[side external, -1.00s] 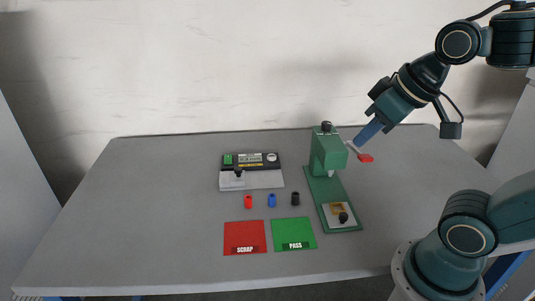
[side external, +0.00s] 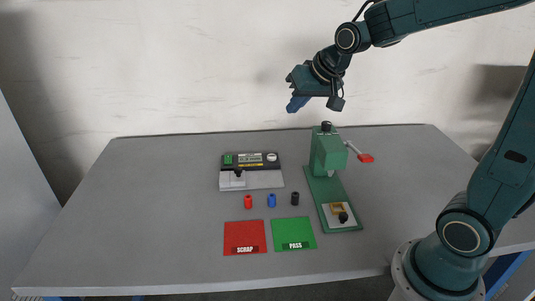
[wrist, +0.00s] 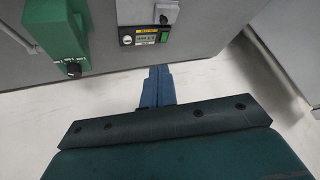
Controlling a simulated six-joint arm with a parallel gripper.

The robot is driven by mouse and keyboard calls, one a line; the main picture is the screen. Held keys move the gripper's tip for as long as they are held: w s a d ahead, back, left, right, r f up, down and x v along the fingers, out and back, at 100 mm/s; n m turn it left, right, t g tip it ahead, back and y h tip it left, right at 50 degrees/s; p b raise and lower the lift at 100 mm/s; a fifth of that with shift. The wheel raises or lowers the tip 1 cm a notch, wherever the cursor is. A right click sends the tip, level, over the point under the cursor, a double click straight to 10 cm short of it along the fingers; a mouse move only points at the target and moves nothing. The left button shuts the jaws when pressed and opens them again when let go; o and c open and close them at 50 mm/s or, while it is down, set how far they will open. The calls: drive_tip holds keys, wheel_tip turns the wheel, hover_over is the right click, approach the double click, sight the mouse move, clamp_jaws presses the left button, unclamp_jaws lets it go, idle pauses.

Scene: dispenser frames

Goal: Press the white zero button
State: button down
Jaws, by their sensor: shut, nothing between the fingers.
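The white zero button (side external: 272,157) is a small round cap at the right end of the dark panel of a measuring device (side external: 249,181) at the back of the table. In the wrist view the same button (wrist: 127,40) shows near the top, left of the small display. My gripper (side external: 293,107) is shut and empty, with blue fingers. It is in the air well above the table's back edge, higher than the button and slightly right of it in the side view. In the wrist view the fingertips (wrist: 159,69) are below the device, apart from it.
A green press (side external: 328,152) with a red-ended lever (side external: 365,158) stands right of the device. Red, blue and black small parts (side external: 272,200) lie in front. A red scrap mat (side external: 244,231) and a green pass mat (side external: 293,226) lie nearer. The left table area is clear.

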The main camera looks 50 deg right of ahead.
drive_tip(key=w+d+f+m, duration=0.3)
drive_tip(key=w+d+f, duration=0.3)
drive_tip(key=w, duration=0.4)
drive_tip(key=m+t, duration=0.2)
drive_tip(key=m, duration=0.1)
hover_over(274, 157)
wheel_tip(274, 157, down, 11)
drive_tip(key=shift+a+h, duration=0.1)
drive_tip(key=shift+h, duration=0.3)
drive_tip(key=shift+f, duration=0.15)
drive_tip(key=shift+f, duration=4.3)
drive_tip(key=shift+f, duration=0.85)
drive_tip(key=shift+r, duration=0.85)
